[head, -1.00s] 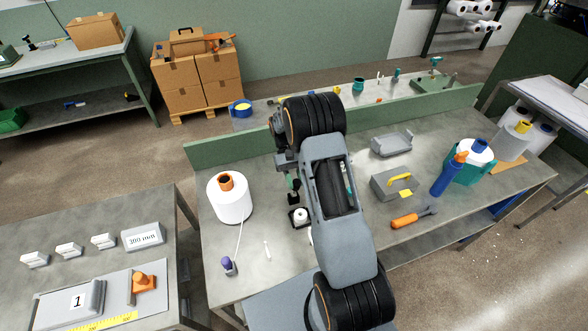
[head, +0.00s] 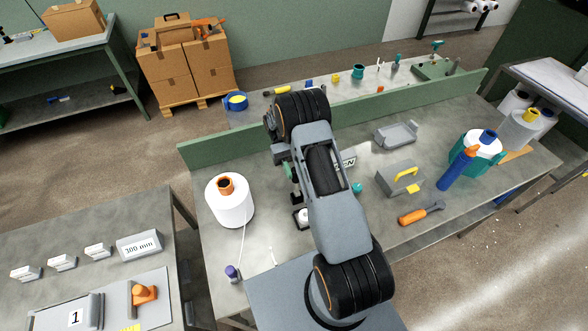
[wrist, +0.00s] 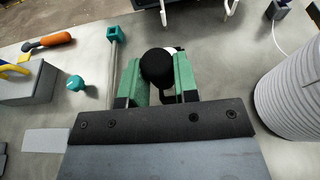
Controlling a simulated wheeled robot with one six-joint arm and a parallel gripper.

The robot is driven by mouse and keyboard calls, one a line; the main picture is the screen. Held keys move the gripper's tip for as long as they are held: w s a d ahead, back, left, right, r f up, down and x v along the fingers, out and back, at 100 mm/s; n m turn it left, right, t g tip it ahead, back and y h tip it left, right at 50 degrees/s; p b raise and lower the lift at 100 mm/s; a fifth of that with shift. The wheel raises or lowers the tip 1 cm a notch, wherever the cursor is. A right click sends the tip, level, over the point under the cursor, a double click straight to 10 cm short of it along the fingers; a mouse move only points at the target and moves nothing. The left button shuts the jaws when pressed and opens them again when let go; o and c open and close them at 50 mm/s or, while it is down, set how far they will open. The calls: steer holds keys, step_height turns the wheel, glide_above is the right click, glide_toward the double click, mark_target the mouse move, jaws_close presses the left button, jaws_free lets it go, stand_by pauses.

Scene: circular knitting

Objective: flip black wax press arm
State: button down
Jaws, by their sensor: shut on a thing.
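The black wax press arm shows as a round black knob (wrist: 157,66) in the wrist view. My gripper (wrist: 158,82) has its green fingers on both sides of it and is shut on it. A white round part (wrist: 178,50) shows partly behind the knob; the rest of the press is hidden there. In the head view my arm covers most of the press and gripper. A small white round part (head: 302,217) shows just left of my arm there.
A white yarn cone (head: 229,205) stands left of my arm, its strand running to a small purple-topped piece (head: 232,271). Right are a grey block with yellow handle (head: 400,178), an orange-handled tool (head: 421,213) and a blue cylinder (head: 456,170). A green ledge (head: 340,125) runs behind.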

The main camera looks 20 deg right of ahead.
steer(key=c, duration=0.9)
jaws_free()
steer(key=shift+o, duration=0.2)
steer(key=shift+r, duration=0.25)
step_height(320, 180, up, 2)
steer(key=shift+r+p, duration=0.25)
steer(key=shift+p, duration=0.75)
steer(key=s+a+r+b, duration=0.1)
steer(key=s+r+b, duration=0.2)
steer(key=s+r, duration=0.7)
steer(key=s, duration=0.4)
steer(key=shift+a+b, duration=0.3)
steer(key=shift+a, duration=0.05)
